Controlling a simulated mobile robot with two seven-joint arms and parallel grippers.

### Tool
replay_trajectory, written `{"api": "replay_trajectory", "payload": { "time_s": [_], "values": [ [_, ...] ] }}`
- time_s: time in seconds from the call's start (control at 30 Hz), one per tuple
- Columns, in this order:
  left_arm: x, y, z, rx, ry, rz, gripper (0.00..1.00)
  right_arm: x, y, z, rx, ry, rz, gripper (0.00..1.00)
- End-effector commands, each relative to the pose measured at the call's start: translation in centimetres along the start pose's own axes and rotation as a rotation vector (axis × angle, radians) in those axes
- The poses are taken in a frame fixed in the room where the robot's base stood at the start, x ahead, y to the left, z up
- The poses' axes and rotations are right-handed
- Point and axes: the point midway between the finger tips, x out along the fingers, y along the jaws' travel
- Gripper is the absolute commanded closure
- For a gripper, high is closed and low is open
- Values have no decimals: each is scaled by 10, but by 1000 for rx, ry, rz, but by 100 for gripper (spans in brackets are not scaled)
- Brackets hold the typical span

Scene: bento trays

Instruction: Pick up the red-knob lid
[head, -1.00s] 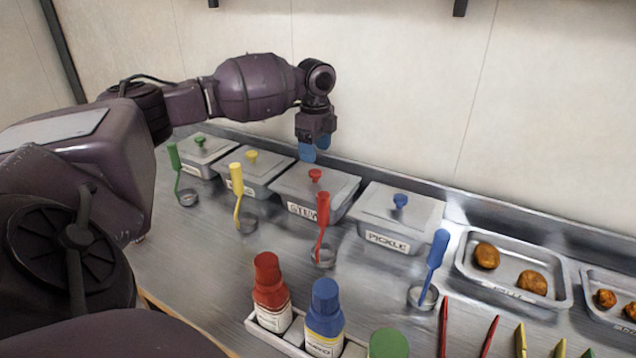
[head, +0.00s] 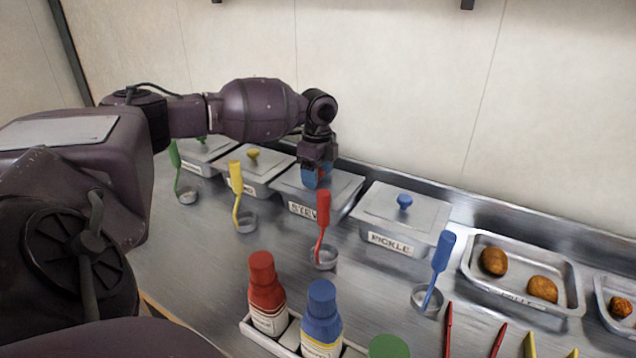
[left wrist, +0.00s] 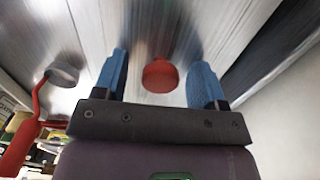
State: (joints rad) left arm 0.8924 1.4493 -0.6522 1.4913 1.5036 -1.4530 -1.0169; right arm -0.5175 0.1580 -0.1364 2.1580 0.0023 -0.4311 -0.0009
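The red-knob lid (head: 342,186) lies on the stew container, third from the left in the head view. Its red knob (left wrist: 160,76) shows between my left gripper's blue fingers in the left wrist view. My left gripper (head: 317,176) points down over the lid, its fingers apart on either side of the knob with gaps on both sides. In the head view the fingers mostly hide the knob. My right gripper is in neither view.
The yellow-knob lid (head: 262,166) is on the left and the blue-knob lid (head: 420,209) on the right. Ladles stand in front, including a red one (head: 323,210). A tray of brown food (head: 478,277) is at the right. The wall rises close behind.

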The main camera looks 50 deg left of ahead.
Motion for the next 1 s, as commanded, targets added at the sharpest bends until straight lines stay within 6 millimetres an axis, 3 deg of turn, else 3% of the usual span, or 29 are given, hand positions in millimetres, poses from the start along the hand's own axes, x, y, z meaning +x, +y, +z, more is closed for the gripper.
{"api": "replay_trajectory", "payload": {
  "time_s": [0.03,0.4,0.67,1.0],
  "values": [
    [0,0,0,0,0,0,43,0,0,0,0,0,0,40],
    [0,0,0,0,0,0,96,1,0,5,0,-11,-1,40],
    [-6,0,0,0,1,-2,96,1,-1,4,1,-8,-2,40],
    [-65,0,0,0,4,-9,96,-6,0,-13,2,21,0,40]
  ]
}}
